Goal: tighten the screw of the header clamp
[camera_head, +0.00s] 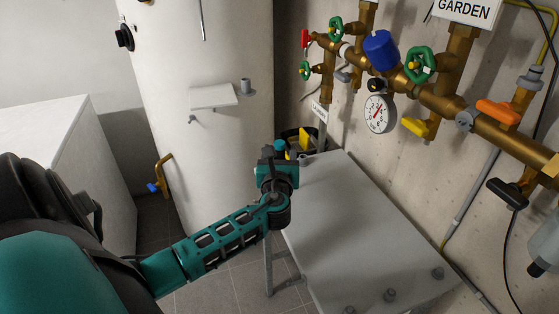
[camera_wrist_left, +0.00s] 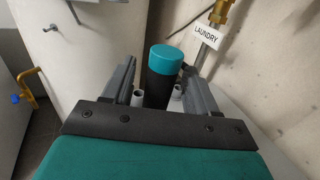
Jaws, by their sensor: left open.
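A brass header (camera_head: 430,95) runs along the concrete wall at the upper right in the head view. A grey band (camera_head: 465,120) sits around its pipe and may be the clamp; its screw is too small to make out. My left gripper (camera_head: 281,158) is over the far left end of the grey bench. In the left wrist view my left gripper (camera_wrist_left: 158,75) is open, and a black handle with a teal cap (camera_wrist_left: 165,58) stands upright between or just beyond its fingers. I cannot tell whether they touch. The handle's lower end is hidden. My right gripper is out of view.
The grey bench (camera_head: 350,220) has several small knobs near its front edge. A black container (camera_head: 292,132) with a yellow item stands behind my gripper. A white tank (camera_head: 215,130) stands left. Valves, a gauge (camera_head: 378,113) and an orange lever (camera_head: 498,111) jut from the header.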

